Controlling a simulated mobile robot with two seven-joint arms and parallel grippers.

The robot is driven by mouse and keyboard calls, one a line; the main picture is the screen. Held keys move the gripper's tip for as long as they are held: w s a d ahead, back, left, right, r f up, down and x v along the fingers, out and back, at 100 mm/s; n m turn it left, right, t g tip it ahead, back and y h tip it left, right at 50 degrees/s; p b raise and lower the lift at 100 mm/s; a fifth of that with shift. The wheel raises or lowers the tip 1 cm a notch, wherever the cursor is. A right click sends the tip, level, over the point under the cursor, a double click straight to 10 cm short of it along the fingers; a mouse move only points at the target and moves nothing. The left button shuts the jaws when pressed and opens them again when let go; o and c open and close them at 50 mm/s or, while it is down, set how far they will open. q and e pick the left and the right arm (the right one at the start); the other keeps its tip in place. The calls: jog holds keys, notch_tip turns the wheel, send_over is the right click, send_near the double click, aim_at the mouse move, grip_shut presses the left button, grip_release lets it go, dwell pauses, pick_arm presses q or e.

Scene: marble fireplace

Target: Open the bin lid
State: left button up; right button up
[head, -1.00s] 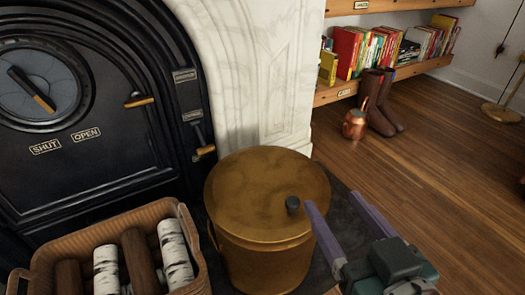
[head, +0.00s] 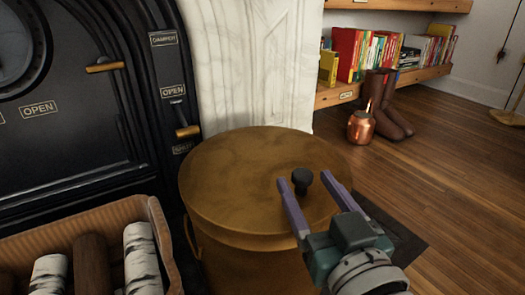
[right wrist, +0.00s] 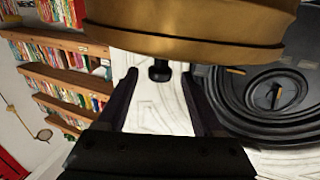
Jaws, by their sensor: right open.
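The brass-coloured bin (head: 215,262) stands on a dark hearth mat, its round flat lid (head: 250,165) shut on top. A small black knob (head: 301,177) stands up from the right part of the lid. My right gripper (head: 305,181) is open, its two purple fingers on either side of the knob with gaps between. In the right wrist view the bin lid (right wrist: 190,45) is upside down at the top, and the knob (right wrist: 159,71) shows between the dark fingers (right wrist: 159,77). I cannot tell whether a finger touches the lid. My left gripper is out of view.
A wicker basket (head: 90,215) of logs stands left of the bin. A black stove (head: 70,140) and a white marble surround (head: 255,75) are close behind. A copper pot (head: 361,127) and brown boots (head: 392,110) stand farther right, where wooden floor is clear.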

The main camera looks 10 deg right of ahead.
jog(key=shift+w+b, duration=0.6)
jog(key=shift+w, duration=0.95)
grip_shut()
